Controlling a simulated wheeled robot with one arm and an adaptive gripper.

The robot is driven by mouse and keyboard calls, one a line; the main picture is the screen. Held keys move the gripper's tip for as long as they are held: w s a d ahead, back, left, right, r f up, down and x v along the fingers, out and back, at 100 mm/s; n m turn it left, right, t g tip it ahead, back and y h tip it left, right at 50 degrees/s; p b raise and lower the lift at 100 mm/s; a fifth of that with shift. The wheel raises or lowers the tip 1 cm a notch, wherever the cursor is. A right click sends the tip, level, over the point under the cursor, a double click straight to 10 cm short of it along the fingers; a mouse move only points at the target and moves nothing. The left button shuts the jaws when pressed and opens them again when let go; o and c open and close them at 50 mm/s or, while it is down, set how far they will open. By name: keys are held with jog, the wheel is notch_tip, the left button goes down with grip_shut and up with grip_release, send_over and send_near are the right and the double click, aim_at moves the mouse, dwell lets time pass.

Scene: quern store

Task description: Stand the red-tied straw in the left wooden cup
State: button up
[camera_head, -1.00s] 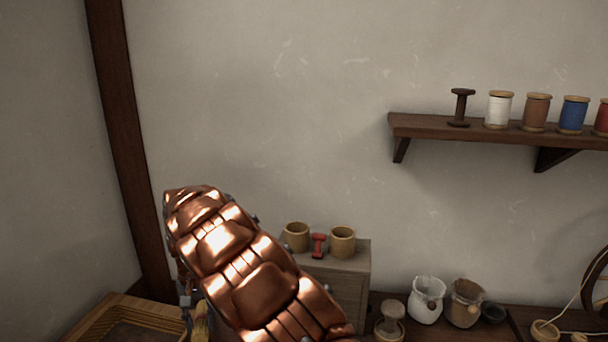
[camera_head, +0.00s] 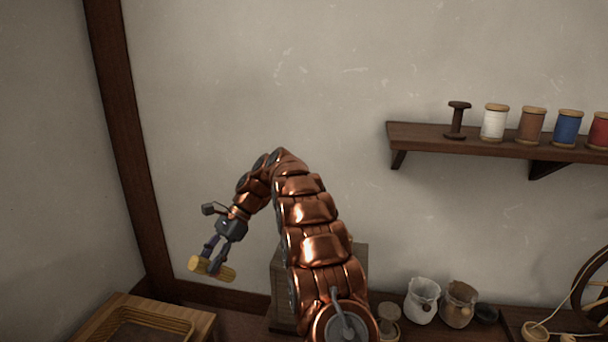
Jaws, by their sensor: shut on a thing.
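My gripper (camera_head: 212,257) is at the left of the picture, clear of the cabinet, and points down. It is shut on a short yellow straw bundle (camera_head: 224,273), which lies roughly level across the fingers in the air. No red tie can be made out on it at this size. My copper arm stands in front of the small cabinet (camera_head: 283,305) and hides the wooden cups on its top, so the left cup cannot be seen now.
A wooden tray (camera_head: 190,322) lies at the lower left. A white pouch (camera_head: 422,302) and a brown pouch (camera_head: 458,305) stand right of the cabinet. A wall shelf (camera_head: 490,143) with several spools hangs at upper right. The wall space around my gripper is free.

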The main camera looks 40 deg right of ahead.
jog(key=s+d+r+m+t+y+p, duration=0.15)
jog(key=d+r+m+t+p, duration=0.4)
jog(key=d, duration=0.75)
jog(key=s+d+r+m+t+y+p, duration=0.15)
jog(key=d+r+m+t, duration=0.45)
jog(key=d+r+t, duration=0.6)
notch_tip(320, 180, down, 13)
jog(key=d+g+b, duration=0.2)
jog(key=b, duration=0.4)
jog(key=shift+s+g, duration=0.15)
jog(key=shift+g, duration=0.2)
jog(key=shift+d+r, duration=0.1)
jog(key=o, duration=1.3)
jog(key=shift+d, duration=0.1)
jog(key=v, duration=1.1)
jog(key=shift+s+d, duration=0.2)
jog(key=shift+s, duration=0.2)
